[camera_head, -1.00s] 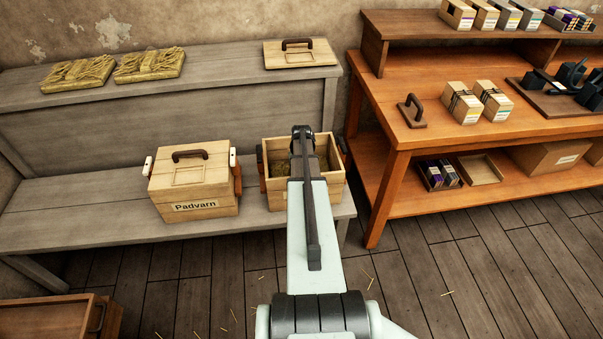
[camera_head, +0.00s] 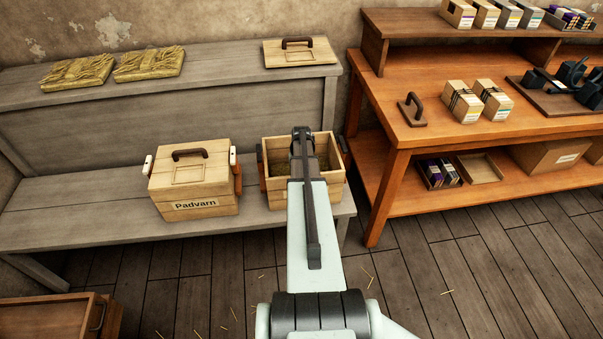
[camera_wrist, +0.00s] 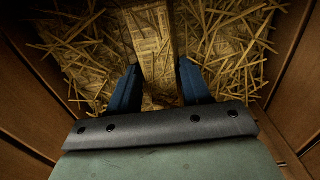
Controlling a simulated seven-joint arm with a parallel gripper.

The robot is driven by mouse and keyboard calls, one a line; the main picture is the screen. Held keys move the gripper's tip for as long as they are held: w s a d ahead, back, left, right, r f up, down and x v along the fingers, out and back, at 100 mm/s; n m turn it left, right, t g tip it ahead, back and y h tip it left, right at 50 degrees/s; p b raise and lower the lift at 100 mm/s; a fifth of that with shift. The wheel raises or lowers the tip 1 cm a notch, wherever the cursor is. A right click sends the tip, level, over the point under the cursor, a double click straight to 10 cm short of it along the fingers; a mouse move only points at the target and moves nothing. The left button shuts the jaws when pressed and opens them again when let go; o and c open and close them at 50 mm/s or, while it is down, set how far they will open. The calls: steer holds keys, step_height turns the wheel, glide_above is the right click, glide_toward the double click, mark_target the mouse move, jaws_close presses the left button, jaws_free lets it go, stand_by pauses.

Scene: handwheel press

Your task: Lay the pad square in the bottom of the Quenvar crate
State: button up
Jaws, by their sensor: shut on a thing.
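The open wooden crate (camera_head: 277,197) stands on the lower grey bench, right of the closed Padvarn crate (camera_head: 194,183). My arm covers most of its front, so no name on it can be read. In the wrist view my gripper (camera_wrist: 154,78) is down inside the crate, between its brown walls (camera_wrist: 22,85). Its two dark blue fingers are shut on the raised middle strip of the pad (camera_wrist: 215,48), which is printed paper and loose straw. The pad lies low and looks roughly in line with the walls. Its near edge is hidden by my gripper, so contact with the floor cannot be told.
A loose lid (camera_head: 300,52) and two straw pads (camera_head: 78,72) (camera_head: 149,64) lie on the upper grey shelf. The orange workbench (camera_head: 400,160) stands close at right, with boxes and a handled block (camera_head: 412,112). The bench left of the Padvarn crate is clear.

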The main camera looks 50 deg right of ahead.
steer(key=o, duration=1.4)
steer(key=shift+a, duration=0.1)
step_height(320, 180, up, 14)
step_height(320, 180, up, 8)
stand_by(1.1)
stand_by(0.4)
